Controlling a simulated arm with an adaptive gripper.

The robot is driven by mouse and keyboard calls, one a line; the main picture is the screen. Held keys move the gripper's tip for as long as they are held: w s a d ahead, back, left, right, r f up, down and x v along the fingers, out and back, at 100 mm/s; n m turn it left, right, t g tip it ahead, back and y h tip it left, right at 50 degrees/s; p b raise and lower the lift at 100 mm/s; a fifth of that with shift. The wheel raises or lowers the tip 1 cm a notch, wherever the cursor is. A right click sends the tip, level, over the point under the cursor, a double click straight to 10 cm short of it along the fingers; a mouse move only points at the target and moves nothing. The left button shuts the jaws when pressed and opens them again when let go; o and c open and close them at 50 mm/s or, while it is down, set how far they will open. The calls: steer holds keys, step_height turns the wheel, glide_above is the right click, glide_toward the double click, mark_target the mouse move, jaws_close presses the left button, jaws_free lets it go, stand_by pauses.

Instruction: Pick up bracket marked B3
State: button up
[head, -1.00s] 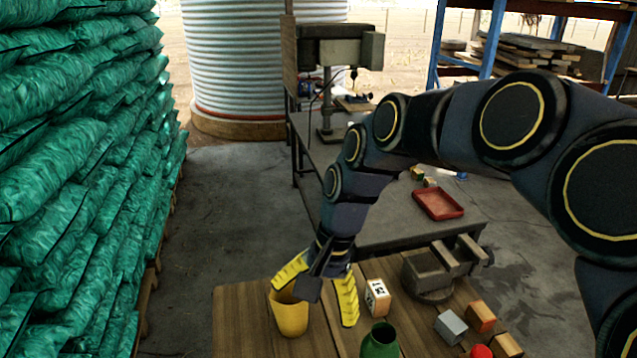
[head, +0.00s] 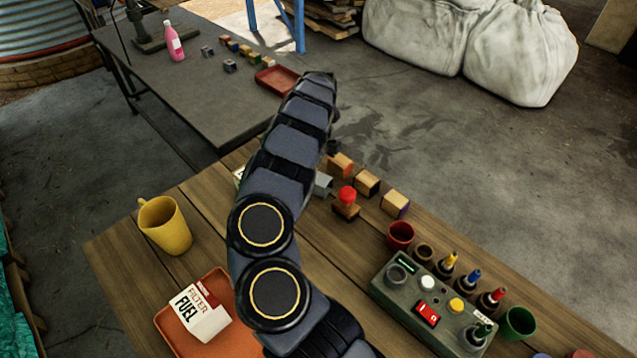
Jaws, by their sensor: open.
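I cannot make out a bracket marked B3 in the head view. A grey piece (head: 322,184) shows partly behind my arm on the wooden table (head: 120,250); no marking on it is readable. A small pale labelled piece (head: 240,174) is mostly hidden by my arm. My arm rises from the bottom middle across the wooden table toward the far grey table. My gripper is hidden behind the arm links, so its fingers do not show.
A yellow mug (head: 166,226), an orange tray (head: 165,323) with a fuel filter box (head: 199,312), several wooden blocks (head: 367,183), a red-knobbed stamp (head: 346,203) and a control box (head: 425,305) surround my arm. The grey table (head: 205,105) holds a pink bottle (head: 174,42) and red tray (head: 276,79).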

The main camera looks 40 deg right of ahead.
mark_target(319, 178)
steer(key=f, duration=0.7)
steer(key=shift+w+a+f, duration=0.1)
steer(key=shift+w+a, duration=0.05)
steer(key=shift+w, duration=0.1)
steer(key=c, duration=1.2)
